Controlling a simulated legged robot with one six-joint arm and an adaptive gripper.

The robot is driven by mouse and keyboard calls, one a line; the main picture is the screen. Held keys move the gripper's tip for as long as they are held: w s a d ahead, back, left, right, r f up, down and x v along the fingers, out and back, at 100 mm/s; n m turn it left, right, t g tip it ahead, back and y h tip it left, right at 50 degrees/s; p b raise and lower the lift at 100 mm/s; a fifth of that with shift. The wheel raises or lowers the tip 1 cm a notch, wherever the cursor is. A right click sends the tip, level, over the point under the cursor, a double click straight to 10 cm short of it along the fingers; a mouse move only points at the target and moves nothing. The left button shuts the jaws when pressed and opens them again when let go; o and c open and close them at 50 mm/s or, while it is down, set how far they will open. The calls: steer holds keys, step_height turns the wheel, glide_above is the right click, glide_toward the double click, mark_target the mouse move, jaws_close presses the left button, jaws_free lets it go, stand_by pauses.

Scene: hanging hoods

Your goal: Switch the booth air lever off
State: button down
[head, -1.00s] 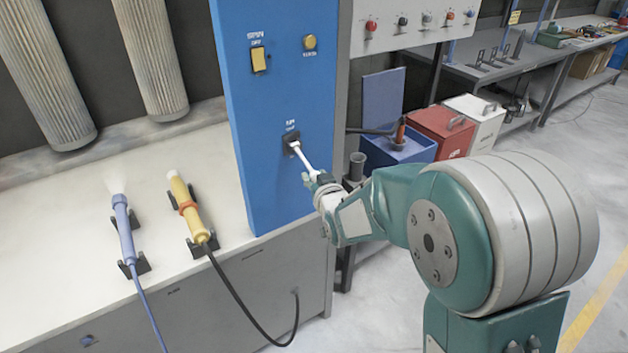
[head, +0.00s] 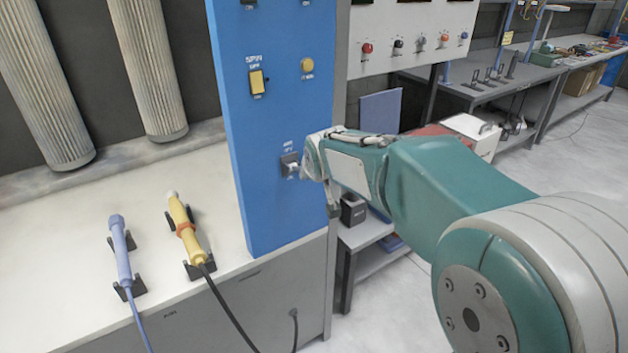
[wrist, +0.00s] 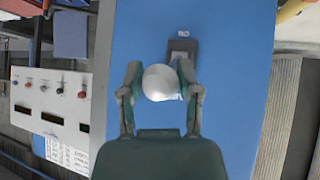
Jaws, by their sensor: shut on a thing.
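The booth air lever (head: 293,168) sits on a small dark plate (head: 289,160) low on the blue panel (head: 286,110). Only a short white stub of it shows in the head view; my gripper hides the rest. In the wrist view its round white knob (wrist: 160,83) is between my two fingers, with the plate (wrist: 182,48) behind it. My gripper (head: 307,167) is shut on the knob close in front of the panel. The blue air wand (head: 122,250) lies in its holder, with no mist at its tip.
A yellow wand (head: 187,230) with a black hose lies on the bench left of the panel. A yellow rocker switch (head: 257,82) and a yellow button (head: 307,66) sit higher on the panel. A low shelf (head: 370,240) stands right of the panel.

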steer(key=shift+w+a+r, duration=0.15)
steer(key=shift+r, duration=0.25)
steer(key=shift+w+a+r, duration=0.1)
steer(key=shift+w+r, duration=0.05)
steer(key=shift+r, duration=0.3)
steer(key=shift+c, duration=1.5)
jaws_free()
steer(key=v, duration=1.1)
steer(key=shift+s, duration=0.4)
steer(key=shift+r, duration=0.15)
steer(key=s+d+f+m+g, duration=0.1)
steer(key=s+d+f, duration=0.2)
steer(key=s+d, duration=0.2)
steer(key=s+d+f+m+g+h, duration=0.1)
steer(key=s+d+f, duration=0.3)
steer(key=s, duration=0.8)
steer(key=s+d+f+m+g+h, duration=0.1)
steer(key=s+d+f+m, duration=0.1)
steer(key=s+d, duration=0.4)
steer(key=s+f, duration=0.1)
steer(key=s, duration=0.1)
steer(key=shift+s+f+m, duration=0.3)
steer(key=shift+f+m, duration=0.1)
